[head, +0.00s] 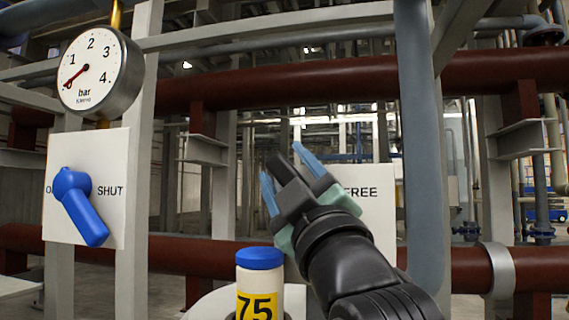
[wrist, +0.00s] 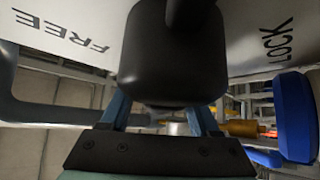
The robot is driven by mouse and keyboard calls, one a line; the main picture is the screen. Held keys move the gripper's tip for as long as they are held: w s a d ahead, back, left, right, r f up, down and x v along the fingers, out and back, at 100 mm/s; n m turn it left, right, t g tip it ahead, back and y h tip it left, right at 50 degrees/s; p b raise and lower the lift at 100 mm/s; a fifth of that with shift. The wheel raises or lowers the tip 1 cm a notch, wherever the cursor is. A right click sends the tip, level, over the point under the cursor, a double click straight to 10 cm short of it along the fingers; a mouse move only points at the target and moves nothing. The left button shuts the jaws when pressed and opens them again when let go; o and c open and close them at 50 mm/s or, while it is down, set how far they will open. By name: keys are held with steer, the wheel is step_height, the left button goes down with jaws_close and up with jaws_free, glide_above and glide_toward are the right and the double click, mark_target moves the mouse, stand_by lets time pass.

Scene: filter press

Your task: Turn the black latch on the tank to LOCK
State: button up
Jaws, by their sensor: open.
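The black latch (head: 279,167) shows in the head view between the two blue fingers of my gripper (head: 281,160). In the wrist view the latch (wrist: 172,55) is large and close, with a finger on each side of its lower end. My gripper is open around it; I cannot tell whether either finger touches it. The white panel (head: 372,215) behind it carries the word FREE on the right in the head view. In the wrist view the panel (wrist: 60,22) reads FREE at left and LOCK at right. LOCK is hidden in the head view.
A blue valve handle (head: 80,207) on a panel marked SHUT and a pressure gauge (head: 101,72) are at the left. A blue-capped container (head: 259,285) marked 75 stands below my gripper. A grey vertical pipe (head: 421,150) is close on the right, with red pipes (head: 345,82) behind.

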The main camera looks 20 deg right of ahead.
jaws_close()
stand_by(1.4)
